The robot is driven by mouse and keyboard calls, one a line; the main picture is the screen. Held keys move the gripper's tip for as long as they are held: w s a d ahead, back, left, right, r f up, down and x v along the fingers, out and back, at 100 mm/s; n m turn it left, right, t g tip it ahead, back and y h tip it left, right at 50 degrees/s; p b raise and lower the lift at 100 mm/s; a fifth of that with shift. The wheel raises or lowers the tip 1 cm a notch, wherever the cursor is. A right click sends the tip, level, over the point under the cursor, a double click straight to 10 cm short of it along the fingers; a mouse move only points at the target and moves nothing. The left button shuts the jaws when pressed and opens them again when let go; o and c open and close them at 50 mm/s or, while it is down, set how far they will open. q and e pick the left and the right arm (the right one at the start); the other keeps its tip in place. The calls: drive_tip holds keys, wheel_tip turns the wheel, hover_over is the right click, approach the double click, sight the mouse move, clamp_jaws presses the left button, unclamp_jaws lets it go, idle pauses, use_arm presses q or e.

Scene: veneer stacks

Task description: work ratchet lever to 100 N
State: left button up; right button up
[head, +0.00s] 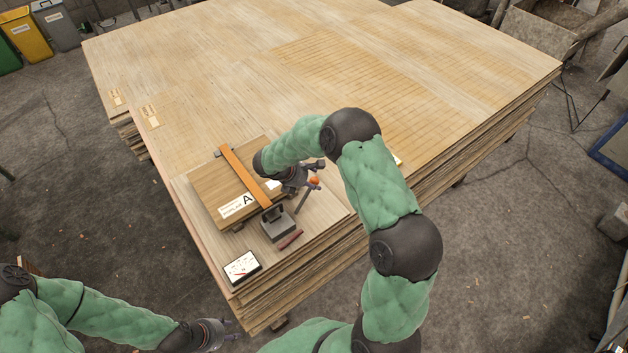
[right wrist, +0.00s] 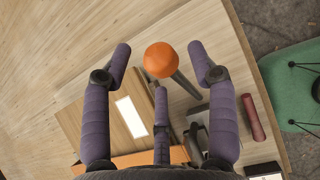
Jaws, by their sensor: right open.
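The ratchet tensioner (head: 278,222), a grey block, sits at the near end of an orange strap (head: 243,176) on a small veneer bundle (head: 212,188) marked A. Its grey lever (head: 302,203) rises to an orange ball knob (head: 314,181). My right gripper (head: 306,177) is open at the knob. In the right wrist view the knob (right wrist: 161,60) shows between the spread purple fingertips; I cannot tell whether they touch it. A white-faced gauge (head: 242,267) stands near the stack's corner; its reading is too small to tell. My left gripper (head: 231,331) is open and empty, off the stack.
The large veneer stack (head: 430,60) fills the middle. A red cylinder (head: 291,239) lies beside the tensioner. Bins (head: 25,35) stand at the far left, and a metal container (head: 540,32) stands far right. The floor at the right is mostly clear.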

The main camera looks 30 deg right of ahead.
drive_tip(key=p+v, duration=0.2)
drive_tip(key=v, duration=0.3)
drive_tip(key=shift+a+r+p, duration=0.1)
drive_tip(key=shift+r+p, duration=0.05)
drive_tip(key=shift+p, duration=0.2)
idle(0.3)
drive_tip(key=s+a+f+m+y, duration=0.5)
drive_tip(key=s+a+f+m, duration=0.3)
drive_tip(key=s+a+m, duration=0.2)
drive_tip(key=s+a+f+m+y, duration=0.6)
drive_tip(key=s+a+f+m, duration=0.2)
drive_tip(key=s+a+m, duration=0.3)
drive_tip(key=s, duration=0.3)
drive_tip(key=shift+s, duration=0.35)
